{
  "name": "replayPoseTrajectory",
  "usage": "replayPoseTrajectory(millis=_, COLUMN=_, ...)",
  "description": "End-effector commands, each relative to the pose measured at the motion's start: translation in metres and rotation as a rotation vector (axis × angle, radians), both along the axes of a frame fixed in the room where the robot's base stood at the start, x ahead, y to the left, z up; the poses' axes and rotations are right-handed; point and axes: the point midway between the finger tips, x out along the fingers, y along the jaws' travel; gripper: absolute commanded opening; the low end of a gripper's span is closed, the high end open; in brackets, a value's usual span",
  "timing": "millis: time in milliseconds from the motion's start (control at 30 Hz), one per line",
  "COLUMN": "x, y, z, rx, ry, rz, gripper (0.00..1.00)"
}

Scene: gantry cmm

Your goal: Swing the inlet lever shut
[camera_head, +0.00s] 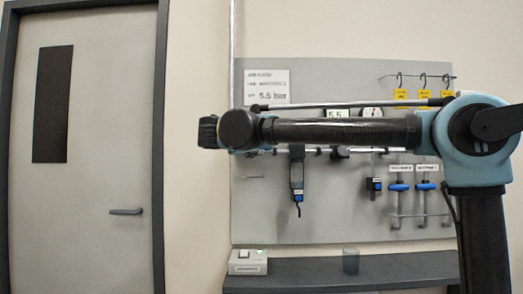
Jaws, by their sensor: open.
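I cannot pick out the inlet lever; my arm crosses the middle of the grey wall panel (335,222) and hides part of its pipework. A pipe (322,151) with dark fittings runs just below my arm. A filter unit with a blue bottom (297,180) hangs from it. Two blue valve handles (398,187) sit under white labels at the lower right, on upright pipes. My arm reaches from the right to a dark ribbed end at the left, in front of the panel's left edge. I cannot make out gripper fingers there.
A round gauge (372,112) and a 5.5 display (338,113) show just above my arm. Yellow tags (400,95) hang from hooks. A dark shelf (300,283) below carries a white box (248,262) and a cup (351,262). A closed door (105,150) stands at left.

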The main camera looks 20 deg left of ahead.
Motion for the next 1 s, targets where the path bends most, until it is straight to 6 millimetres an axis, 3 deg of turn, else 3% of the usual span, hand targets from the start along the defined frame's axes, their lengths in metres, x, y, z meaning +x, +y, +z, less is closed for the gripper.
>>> replayPoseTrajectory(millis=167, x=-0.011, y=0.000, z=0.001, rx=0.000, ry=0.000, rz=0.001, gripper=0.41)
replayPoseTrajectory(millis=467, x=-0.013, y=0.000, z=0.001, rx=0.000, ry=0.000, rz=0.000, gripper=0.41)
replayPoseTrajectory(millis=633, x=-0.011, y=-0.002, z=0.000, rx=-0.042, ry=0.015, rz=0.008, gripper=0.02)
replayPoseTrajectory(millis=767, x=-0.008, y=-0.008, z=-0.002, rx=-0.184, ry=0.058, rz=0.044, gripper=0.00)
replayPoseTrajectory(millis=1000, x=-0.002, y=-0.022, z=-0.008, rx=-0.581, ry=0.160, rz=0.174, gripper=0.00)
